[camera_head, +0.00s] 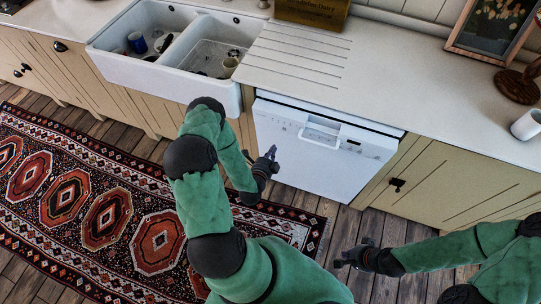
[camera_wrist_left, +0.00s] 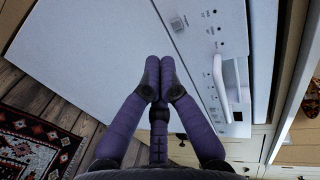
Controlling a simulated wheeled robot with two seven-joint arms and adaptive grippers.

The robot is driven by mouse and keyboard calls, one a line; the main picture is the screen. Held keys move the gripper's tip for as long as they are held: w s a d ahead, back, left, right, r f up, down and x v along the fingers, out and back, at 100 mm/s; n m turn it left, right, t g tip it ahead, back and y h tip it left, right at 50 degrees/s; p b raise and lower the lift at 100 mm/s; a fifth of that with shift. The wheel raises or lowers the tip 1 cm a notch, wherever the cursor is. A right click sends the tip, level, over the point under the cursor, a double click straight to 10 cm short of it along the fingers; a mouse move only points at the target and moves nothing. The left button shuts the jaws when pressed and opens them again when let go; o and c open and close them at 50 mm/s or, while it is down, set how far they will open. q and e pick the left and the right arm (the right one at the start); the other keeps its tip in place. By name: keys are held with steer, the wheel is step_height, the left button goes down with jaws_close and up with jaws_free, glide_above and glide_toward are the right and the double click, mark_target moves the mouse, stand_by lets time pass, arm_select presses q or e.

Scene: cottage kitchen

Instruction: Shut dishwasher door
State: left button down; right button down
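The white dishwasher door (camera_head: 300,165) stands upright under the worktop, with a strip of dark gap along its top edge; I cannot tell if it is fully flush. Its white handle (camera_head: 320,132) and control marks face out. In the left wrist view the door (camera_wrist_left: 100,35) fills the background and the handle (camera_wrist_left: 219,85) is at the right. My left gripper (camera_head: 272,155) is just in front of the door's left side. Its fingertips meet, empty, in the left wrist view (camera_wrist_left: 158,65); contact with the door is unclear. My right gripper (camera_head: 352,252) is open and empty, low in front of the cabinet.
A white double sink (camera_head: 175,75) with mugs is at the left. The worktop (camera_head: 420,75) runs above the dishwasher, with a white cup (camera_head: 527,124) at its right. A beige cabinet (camera_head: 445,190) adjoins the door. A patterned rug (camera_head: 90,210) lies on the wooden floor.

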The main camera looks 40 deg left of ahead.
mark_target(282, 130)
arm_select(q)
steer(key=x, duration=0.3)
steer(key=b+x, duration=0.1)
steer(key=x, duration=0.1)
steer(key=r+x, duration=0.1)
steer(key=x, duration=0.2)
steer(key=shift+w+f+b, duration=0.1)
steer(key=shift+w+b, duration=0.2)
steer(key=shift+w, duration=0.1)
steer(key=shift+w+a, duration=0.15)
